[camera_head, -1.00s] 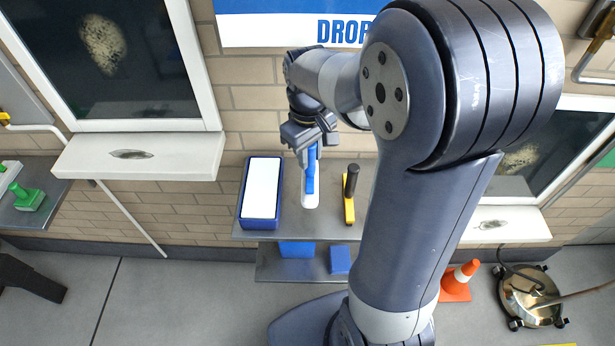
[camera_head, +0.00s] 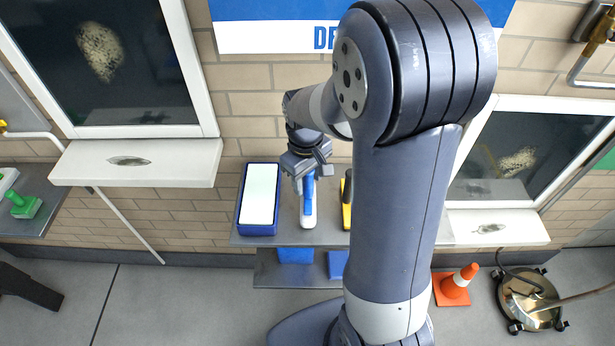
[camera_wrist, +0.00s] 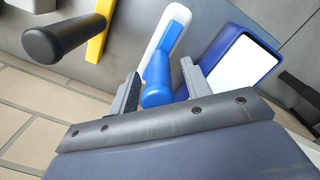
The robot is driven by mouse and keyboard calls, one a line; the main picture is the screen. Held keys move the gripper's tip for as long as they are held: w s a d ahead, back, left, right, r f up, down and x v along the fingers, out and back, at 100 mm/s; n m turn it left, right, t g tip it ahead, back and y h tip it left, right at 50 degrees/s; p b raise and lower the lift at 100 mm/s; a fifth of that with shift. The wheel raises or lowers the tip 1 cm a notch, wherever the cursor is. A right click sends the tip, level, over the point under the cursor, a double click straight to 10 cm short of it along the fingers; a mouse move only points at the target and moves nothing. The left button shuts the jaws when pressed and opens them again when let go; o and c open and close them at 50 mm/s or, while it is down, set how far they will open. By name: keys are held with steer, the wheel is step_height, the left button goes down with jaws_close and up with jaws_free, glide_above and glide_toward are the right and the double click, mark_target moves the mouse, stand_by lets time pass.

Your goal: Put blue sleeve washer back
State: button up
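The blue sleeve washer (camera_head: 308,208), a white body with a blue handle, is upright on the grey shelf (camera_head: 275,241) between a blue tray and a yellow-handled tool. My gripper (camera_head: 306,172) is directly above it. In the wrist view, the two fingers of my gripper (camera_wrist: 160,82) stand on either side of the blue handle (camera_wrist: 157,80), with small gaps showing. The white body (camera_wrist: 165,30) lies beyond the handle. My gripper looks open and not clamped on it.
A blue tray with a white inside (camera_head: 242,222) stands close on the left. A yellow tool with a black grip (camera_head: 346,205) stands close on the right, partly hidden by my arm. Blue blocks (camera_head: 296,254) sit on a lower shelf. A cone (camera_head: 457,283) is on the floor.

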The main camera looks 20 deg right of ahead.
steer(key=shift+r, duration=0.1)
step_height(320, 180, up, 12)
steer(key=shift+a+f, duration=0.1)
steer(key=shift+a, duration=0.05)
steer(key=shift+w, duration=0.1)
stand_by(0.4)
